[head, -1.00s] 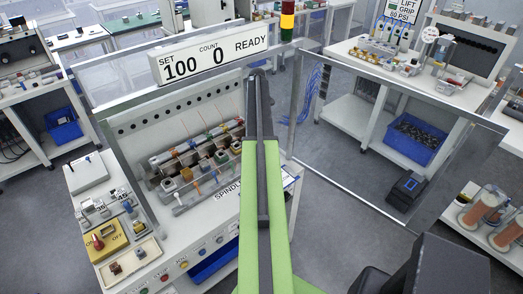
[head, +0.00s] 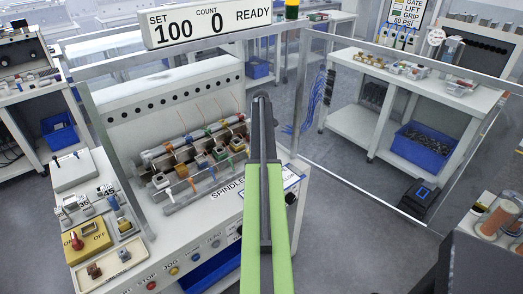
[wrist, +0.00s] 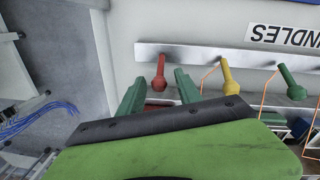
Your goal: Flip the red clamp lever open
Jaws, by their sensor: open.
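In the wrist view, a red lever (wrist: 160,72) with a round knob end sticks out from a metal strip on the white machine. My gripper (wrist: 158,88) is open, with its two green fingers apart. The red lever appears in line with the gap between the fingertips, nearer their far end. I cannot tell the depth or whether they touch. A yellow lever (wrist: 229,75) and a green lever (wrist: 291,83) stand to its right on the same strip. In the head view, my arm covers part of the machine, and I cannot make out the red lever there.
The spindle rack (head: 190,165) with coloured parts and thin orange wires lies left of my arm in the head view. A yellow switch box (head: 88,241) stands at lower left. A clear panel frame and a blue bin (head: 418,149) are on the right.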

